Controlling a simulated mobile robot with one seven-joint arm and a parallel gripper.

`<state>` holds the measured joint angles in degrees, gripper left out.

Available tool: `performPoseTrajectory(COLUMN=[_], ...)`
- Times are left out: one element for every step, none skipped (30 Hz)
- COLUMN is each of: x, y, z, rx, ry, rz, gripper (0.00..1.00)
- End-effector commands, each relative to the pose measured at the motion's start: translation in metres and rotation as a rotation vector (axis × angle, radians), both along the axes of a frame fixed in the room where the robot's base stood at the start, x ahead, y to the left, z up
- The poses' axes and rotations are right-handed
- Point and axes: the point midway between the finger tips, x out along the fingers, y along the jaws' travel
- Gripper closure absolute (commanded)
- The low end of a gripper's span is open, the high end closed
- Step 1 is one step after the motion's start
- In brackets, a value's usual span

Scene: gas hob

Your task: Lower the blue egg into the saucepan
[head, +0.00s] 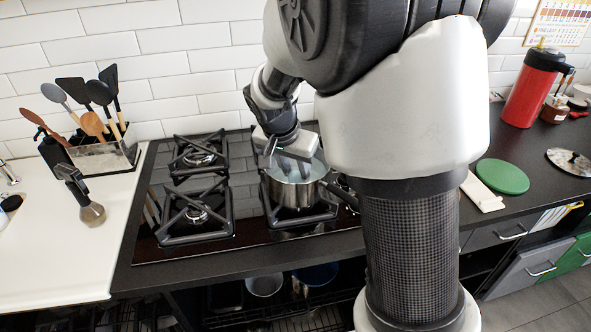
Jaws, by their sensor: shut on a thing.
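The saucepan (298,190) is a steel pan standing on a right-hand burner of the gas hob, with pale liquid or a pale inside showing. My gripper (284,155) points down over the pan, its fingers at or just inside the far left part of the opening. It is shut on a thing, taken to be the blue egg. The egg cannot be made out clearly; the fingers and the pan's pale inside hide it. I cannot tell whether it touches the pan.
My arm covers the right part of the hob. Free burners (197,212) lie left of the pan. A utensil holder (105,158) stands at the left. A red flask (533,92) and a green round board (502,177) are on the right counter.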

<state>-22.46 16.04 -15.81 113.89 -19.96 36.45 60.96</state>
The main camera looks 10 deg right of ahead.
Motion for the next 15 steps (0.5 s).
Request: performPoseTrajectory(x=[0.0001, 0.0001, 0.0001, 0.0001, 0.0001, 0.0001, 0.0001, 0.0001, 0.0001, 0.0001, 0.0001, 0.0001, 0.0001, 0.0001, 0.0000], y=[0.0000, 0.0000, 0.0000, 0.0000, 0.0000, 0.0000, 0.0000, 0.0000, 0.0000, 0.0000, 0.0000, 0.0000, 0.0000, 0.0000, 0.0000], z=[0.0001, 0.0001, 0.0001, 0.0001, 0.0001, 0.0001, 0.0001, 0.0001, 0.0003, 0.0003, 0.0003, 0.0003, 0.0003, 0.0001, 0.0001], rx=[0.000, 0.000, 0.000, 0.000, 0.000, 0.000, 0.000, 0.000, 0.000, 0.000, 0.000, 0.000, 0.000, 0.000, 0.000], ry=[0.000, 0.000, 0.000, 0.000, 0.000, 0.000, 0.000, 0.000, 0.000, 0.000, 0.000, 0.000, 0.000, 0.000, 0.000], rz=[0.000, 0.000, 0.000, 0.000, 0.000, 0.000, 0.000, 0.000, 0.000, 0.000, 0.000, 0.000, 0.000, 0.000, 0.000], gripper=[0.78, 0.78, 0.78, 0.78, 0.78, 0.64, 0.59, 0.54, 0.47, 0.47, 0.47, 0.47, 0.47, 0.47, 0.47])
